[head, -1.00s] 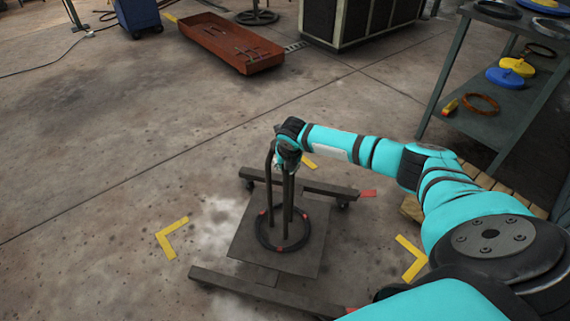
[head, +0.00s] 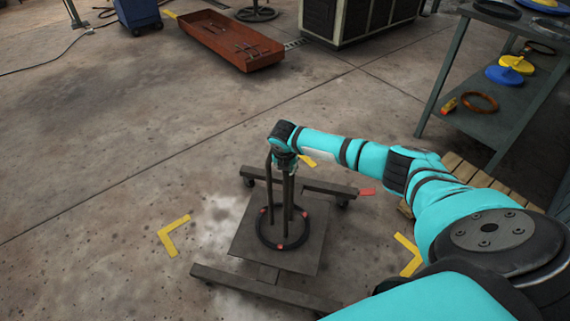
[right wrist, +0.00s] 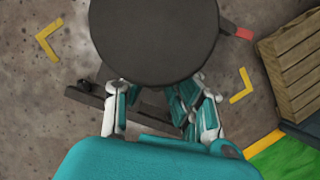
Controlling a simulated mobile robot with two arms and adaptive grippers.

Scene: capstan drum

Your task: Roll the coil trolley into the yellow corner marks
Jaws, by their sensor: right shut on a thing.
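The coil trolley (head: 311,264) is a dark flat plate between two side rails on casters. It carries a dark ring with red spots and upright posts. Yellow corner marks lie on the floor: one to its left (head: 174,236), one to its right (head: 408,256) and one behind the posts (head: 307,160), partly hidden. The trolley stands among them; I see no fourth mark. My right gripper (head: 283,164) is shut at the top of the posts; its fingers are mostly hidden. In the right wrist view a dark disc covers the space before the fingers. My left gripper is out of view.
A rust-red tray (head: 262,58) is on the floor far back. The floor to the left is clear.

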